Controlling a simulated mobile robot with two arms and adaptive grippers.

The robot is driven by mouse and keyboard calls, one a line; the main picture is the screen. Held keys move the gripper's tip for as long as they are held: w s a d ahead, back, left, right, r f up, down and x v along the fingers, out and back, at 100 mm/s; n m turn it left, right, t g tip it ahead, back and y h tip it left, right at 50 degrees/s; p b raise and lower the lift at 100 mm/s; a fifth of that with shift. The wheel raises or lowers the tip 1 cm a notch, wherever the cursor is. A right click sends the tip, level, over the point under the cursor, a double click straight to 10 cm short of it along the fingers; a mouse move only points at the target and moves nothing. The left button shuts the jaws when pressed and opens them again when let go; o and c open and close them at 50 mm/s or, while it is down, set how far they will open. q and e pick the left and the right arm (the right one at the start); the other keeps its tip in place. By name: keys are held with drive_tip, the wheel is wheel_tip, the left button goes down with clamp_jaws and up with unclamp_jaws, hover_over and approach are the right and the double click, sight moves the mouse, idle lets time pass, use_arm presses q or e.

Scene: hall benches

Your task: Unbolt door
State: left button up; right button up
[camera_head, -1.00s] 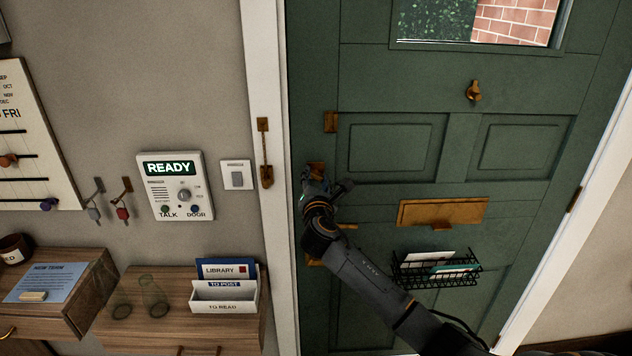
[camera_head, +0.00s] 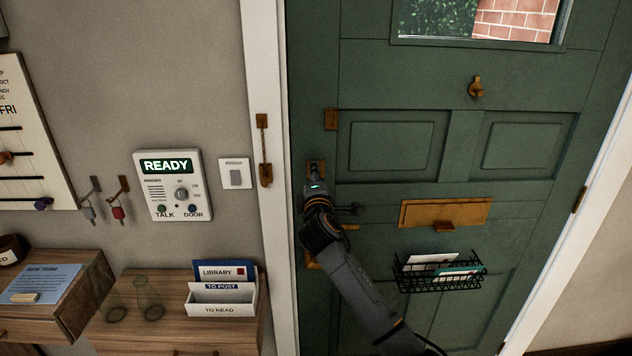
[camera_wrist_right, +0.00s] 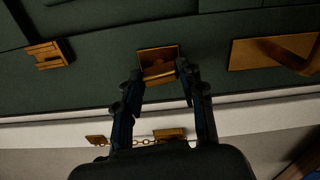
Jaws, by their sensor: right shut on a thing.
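The green door (camera_head: 397,207) is in front of me, and its leaf looks flush with the white frame. The brass bolt turn on its small plate (camera_head: 316,165) sits near the door's left edge; it also shows in the right wrist view (camera_wrist_right: 158,55). My right gripper (camera_head: 316,182) is at this turn. In the right wrist view its two fingers (camera_wrist_right: 160,77) lie on either side of the brass piece and are shut on it. The fingers partly hide the turn, so its exact angle is hard to tell. My left gripper is not in view.
A brass chain (camera_head: 264,150) hangs on the white frame, left of the gripper. A brass plate (camera_head: 331,119) is above the turn. A letter flap (camera_head: 445,212) and wire basket (camera_head: 440,281) are right of my arm. A wall panel (camera_head: 173,185) reads READY.

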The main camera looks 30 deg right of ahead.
drive_tip(key=shift+f+m, duration=0.1)
drive_tip(key=shift+m, duration=0.8)
drive_tip(key=shift+b, duration=0.3)
drive_tip(key=o, duration=1.2)
drive_tip(key=shift+c, duration=0.2)
drive_tip(key=v, duration=1.2)
